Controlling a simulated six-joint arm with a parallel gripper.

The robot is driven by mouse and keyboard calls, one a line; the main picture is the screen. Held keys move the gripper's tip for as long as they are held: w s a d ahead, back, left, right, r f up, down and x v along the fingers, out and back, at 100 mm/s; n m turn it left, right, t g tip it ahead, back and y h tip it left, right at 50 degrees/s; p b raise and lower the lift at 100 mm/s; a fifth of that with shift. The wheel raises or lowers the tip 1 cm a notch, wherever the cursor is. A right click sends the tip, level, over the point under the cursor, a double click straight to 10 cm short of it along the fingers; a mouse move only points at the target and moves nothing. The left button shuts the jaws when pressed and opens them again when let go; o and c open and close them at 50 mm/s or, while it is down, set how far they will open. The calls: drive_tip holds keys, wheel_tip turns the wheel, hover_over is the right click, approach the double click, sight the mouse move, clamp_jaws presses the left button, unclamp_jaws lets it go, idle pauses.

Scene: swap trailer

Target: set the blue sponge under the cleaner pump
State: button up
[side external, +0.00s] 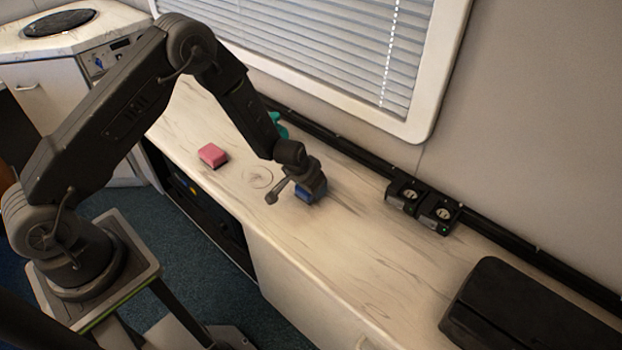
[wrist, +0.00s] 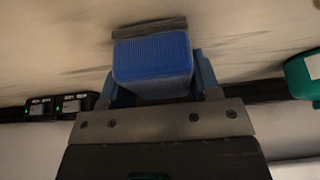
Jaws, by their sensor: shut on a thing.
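The blue sponge (side external: 316,187) is at my gripper (side external: 308,192) over the pale counter, right of a faint ring mark (side external: 257,176). In the wrist view the sponge (wrist: 152,58) sits between the two blue-grey fingers of my gripper (wrist: 155,75), which are shut on it. I cannot tell whether the sponge touches the counter. A teal object (side external: 279,127), likely the cleaner pump, stands at the back of the counter, mostly hidden behind my arm. Part of a teal body (wrist: 306,76) also shows at the right edge of the wrist view.
A pink sponge (side external: 213,155) lies on the counter (side external: 345,255) near its front edge, left of the ring mark. Two black boxes with dials (side external: 421,205) stand by the black rail at the wall. A black case (side external: 525,315) lies at the right. The counter between is clear.

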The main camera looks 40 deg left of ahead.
drive_tip(key=shift+f, duration=0.25)
drive_tip(key=shift+f, duration=0.1)
drive_tip(key=o, duration=0.9)
drive_tip(key=v, duration=1.2)
